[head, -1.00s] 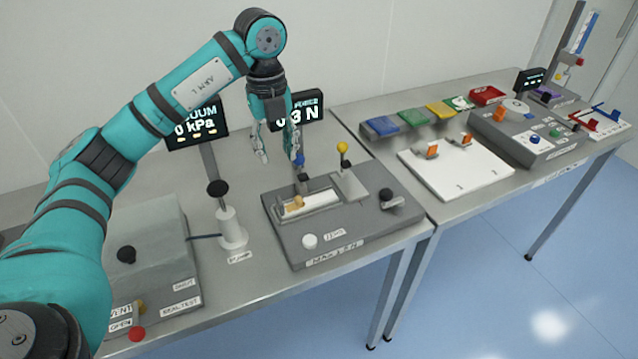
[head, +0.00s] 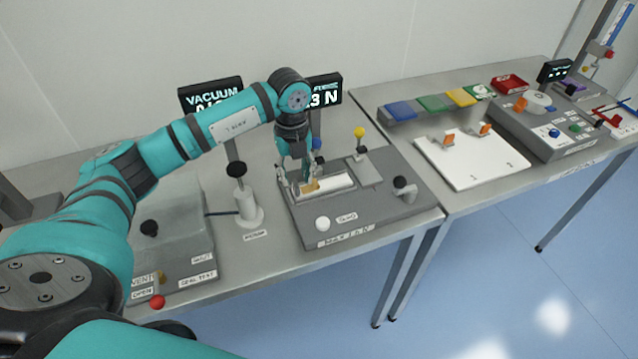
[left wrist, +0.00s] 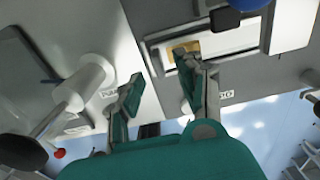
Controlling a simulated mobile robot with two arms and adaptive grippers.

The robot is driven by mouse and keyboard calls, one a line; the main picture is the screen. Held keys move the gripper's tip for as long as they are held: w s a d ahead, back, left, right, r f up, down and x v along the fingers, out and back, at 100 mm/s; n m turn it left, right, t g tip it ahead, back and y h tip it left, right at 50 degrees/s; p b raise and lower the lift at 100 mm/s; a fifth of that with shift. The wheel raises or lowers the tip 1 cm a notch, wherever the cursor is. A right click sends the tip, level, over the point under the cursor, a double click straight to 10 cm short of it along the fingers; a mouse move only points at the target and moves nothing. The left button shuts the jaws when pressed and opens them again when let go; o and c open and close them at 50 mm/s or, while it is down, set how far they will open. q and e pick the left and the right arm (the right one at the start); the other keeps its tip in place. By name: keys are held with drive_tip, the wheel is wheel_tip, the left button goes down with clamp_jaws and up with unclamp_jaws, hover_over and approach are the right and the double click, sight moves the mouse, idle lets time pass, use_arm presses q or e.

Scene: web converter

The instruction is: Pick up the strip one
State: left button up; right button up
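A grey fixture (head: 395,215) stands on the table, with a pale strip-like piece (head: 338,184) in its recess. A small orange-tan block (head: 311,187) is at the left end of this piece; it also shows in the left wrist view (left wrist: 182,50). I cannot tell which of these is strip one. My left gripper (head: 302,183) points down over the left end of the recess. In the left wrist view the gripper (left wrist: 158,85) has its fingers apart, with nothing between them; the right finger overlaps the block in the picture. Whether they touch is unclear. My right gripper is out of view.
A yellow-knobbed lever (head: 360,133) and a black-knobbed handle (head: 400,183) rise from the fixture. A white post with a black knob (head: 248,207) stands to its left. A white board (head: 470,165) lies on the right table.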

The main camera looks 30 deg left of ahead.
sight(296, 183)
use_arm(q)
wheel_tip(296, 183, down, 4)
drive_tip(key=shift+r+p, duration=0.2)
drive_tip(key=shift+p, duration=0.45)
drive_tip(key=shift+f, duration=0.25)
clamp_jaws()
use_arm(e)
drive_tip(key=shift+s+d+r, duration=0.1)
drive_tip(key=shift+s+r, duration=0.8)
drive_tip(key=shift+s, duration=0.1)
